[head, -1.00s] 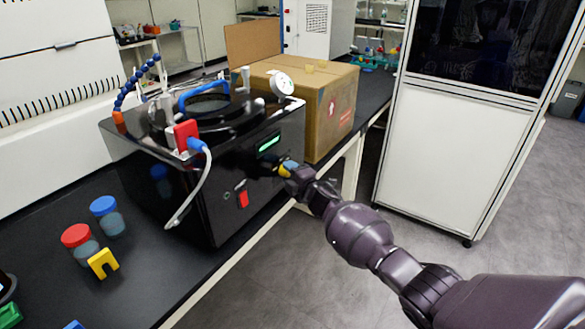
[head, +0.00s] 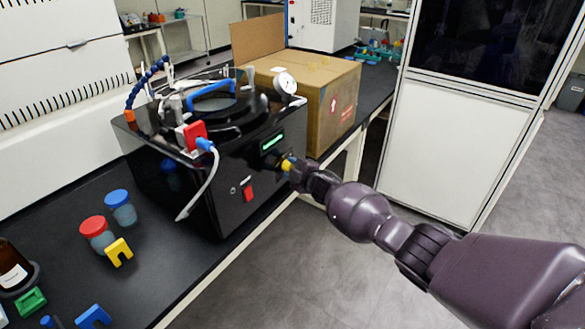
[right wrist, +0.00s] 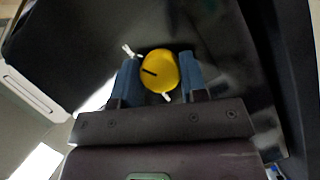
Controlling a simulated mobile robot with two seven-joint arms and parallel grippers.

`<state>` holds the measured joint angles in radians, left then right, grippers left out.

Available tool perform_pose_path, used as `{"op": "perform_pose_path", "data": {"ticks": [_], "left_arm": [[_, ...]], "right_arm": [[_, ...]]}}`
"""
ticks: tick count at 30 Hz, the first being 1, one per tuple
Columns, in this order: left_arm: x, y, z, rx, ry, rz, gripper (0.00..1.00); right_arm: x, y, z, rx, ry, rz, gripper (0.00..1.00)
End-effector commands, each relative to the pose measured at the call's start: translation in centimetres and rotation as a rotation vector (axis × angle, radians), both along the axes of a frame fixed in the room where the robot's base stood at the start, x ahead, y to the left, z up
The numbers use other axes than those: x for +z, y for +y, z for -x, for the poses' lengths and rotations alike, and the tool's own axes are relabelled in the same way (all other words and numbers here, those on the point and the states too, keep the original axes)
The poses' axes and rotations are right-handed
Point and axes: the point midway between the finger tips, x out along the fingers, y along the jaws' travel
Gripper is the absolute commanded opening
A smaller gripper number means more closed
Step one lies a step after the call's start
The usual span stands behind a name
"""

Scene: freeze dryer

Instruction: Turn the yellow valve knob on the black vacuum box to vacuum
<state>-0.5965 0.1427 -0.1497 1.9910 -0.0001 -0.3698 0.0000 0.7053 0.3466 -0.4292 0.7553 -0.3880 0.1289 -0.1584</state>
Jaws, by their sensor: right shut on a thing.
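The black vacuum box (head: 180,190) stands on the dark bench in the head view. Its yellow valve knob (head: 286,164) is on the front panel, below the lit green display (head: 272,141). My right gripper (head: 294,168) is at the knob and partly hides it. In the right wrist view the yellow knob (right wrist: 159,71) sits between the two blue fingers of my right gripper (right wrist: 160,82), which are shut on it. A black line on the knob points left and slightly up in that view. White marks show on the panel around the knob. My left gripper is not in view.
A cardboard box (head: 335,105) stands just behind the vacuum box. A red switch (head: 248,191) is on the front panel. A red-lidded jar (head: 97,232), a blue-lidded jar (head: 121,207) and a yellow block (head: 119,251) stand at the left. The floor in front is clear.

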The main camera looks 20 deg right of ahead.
Motion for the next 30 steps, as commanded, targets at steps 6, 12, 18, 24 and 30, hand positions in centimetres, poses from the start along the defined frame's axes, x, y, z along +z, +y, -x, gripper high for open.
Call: {"op": "perform_pose_path", "data": {"ticks": [6, 12, 18, 24, 30], "left_arm": [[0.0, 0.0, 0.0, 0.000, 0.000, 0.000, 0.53], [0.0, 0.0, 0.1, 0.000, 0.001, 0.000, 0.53], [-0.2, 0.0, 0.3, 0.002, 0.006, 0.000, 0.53], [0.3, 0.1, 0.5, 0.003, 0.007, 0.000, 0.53], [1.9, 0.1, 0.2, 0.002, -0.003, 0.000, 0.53]], "right_arm": [[-0.1, 0.0, 0.0, -0.001, 0.002, -0.002, 0.16], [-0.1, 0.0, 0.0, -0.001, 0.001, -0.002, 0.65], [0.0, 0.0, 0.0, 0.000, 0.000, -0.001, 0.65], [0.3, -0.3, 0.7, 0.000, -0.001, 0.000, 0.65], [0.9, -1.1, 3.0, -0.001, -0.001, 0.000, 0.65]]}}
